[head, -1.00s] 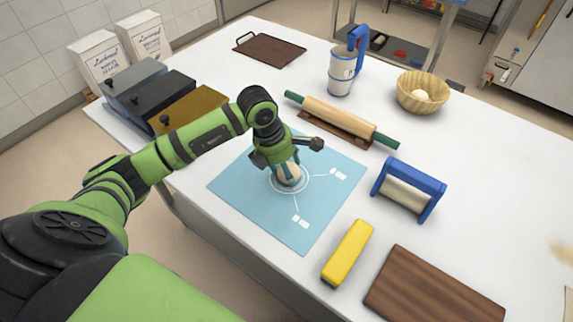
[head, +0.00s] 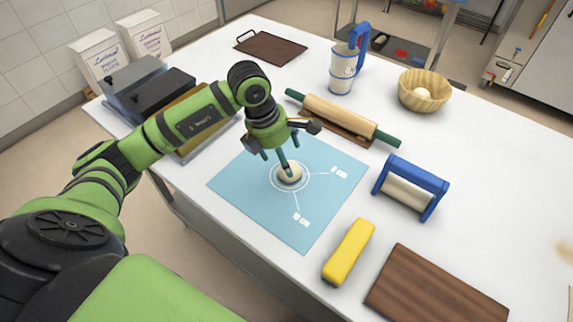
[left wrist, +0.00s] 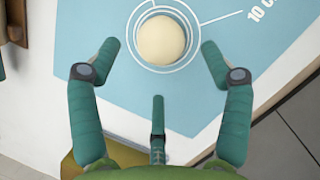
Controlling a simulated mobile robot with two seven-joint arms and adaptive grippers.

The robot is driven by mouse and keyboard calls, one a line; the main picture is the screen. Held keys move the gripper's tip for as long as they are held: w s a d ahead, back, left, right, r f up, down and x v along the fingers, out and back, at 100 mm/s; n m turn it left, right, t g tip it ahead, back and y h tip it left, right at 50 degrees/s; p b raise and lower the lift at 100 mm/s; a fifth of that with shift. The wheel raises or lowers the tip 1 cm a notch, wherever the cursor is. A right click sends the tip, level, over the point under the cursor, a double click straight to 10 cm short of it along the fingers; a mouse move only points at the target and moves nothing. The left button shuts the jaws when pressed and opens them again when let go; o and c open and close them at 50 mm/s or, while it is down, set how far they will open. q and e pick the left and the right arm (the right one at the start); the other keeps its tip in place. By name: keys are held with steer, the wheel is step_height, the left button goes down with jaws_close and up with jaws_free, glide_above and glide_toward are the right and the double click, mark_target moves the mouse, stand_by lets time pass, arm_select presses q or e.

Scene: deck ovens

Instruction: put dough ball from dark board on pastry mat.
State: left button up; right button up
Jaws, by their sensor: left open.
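A pale dough ball (head: 290,172) rests on the blue pastry mat (head: 240,190), inside the printed circle. In the left wrist view the dough ball (left wrist: 161,41) sits within the rings on the mat (left wrist: 85,40), ahead of the fingertips. My left gripper (head: 280,150) is open and empty just above and behind the ball. Its spread fingers (left wrist: 160,70) show clear of the ball in the left wrist view. The dark board (head: 437,290) lies bare at the table's front right. My right gripper is not in view.
A yellow block-shaped object (head: 348,252) and a blue-framed roller tool (head: 410,188) stand right of the mat. A rolling pin (head: 340,114) lies behind it. A wooden bowl (head: 424,90), a measuring jug (head: 342,70) and a dark tray (head: 270,47) are farther back. Lidded boxes (head: 150,95) stand at left.

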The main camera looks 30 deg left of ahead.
mark_target(275, 176)
arm_select(q)
steer(key=b+v, duration=0.1)
steer(key=v, duration=0.6)
steer(key=shift+r, duration=0.2)
